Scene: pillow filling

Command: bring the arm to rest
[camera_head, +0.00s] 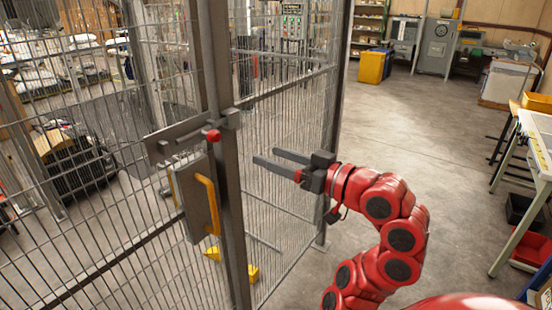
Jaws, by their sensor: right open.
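My right gripper (272,161) is at the end of my red right arm, raised in front of the wire fence. Its two long grey fingers point left and stand apart, with nothing between them. The fingertips are a little to the right of the fence post (222,200), near the red-knobbed latch (213,135). I cannot tell whether they touch the mesh. My left gripper is not in view.
The wire fence (120,225) fills the left side. A grey lock box with a yellow handle (207,200) hangs on the post. A yellow bin (371,67) stands at the back. A workbench (538,140) stands on the right. The floor (440,150) between is clear.

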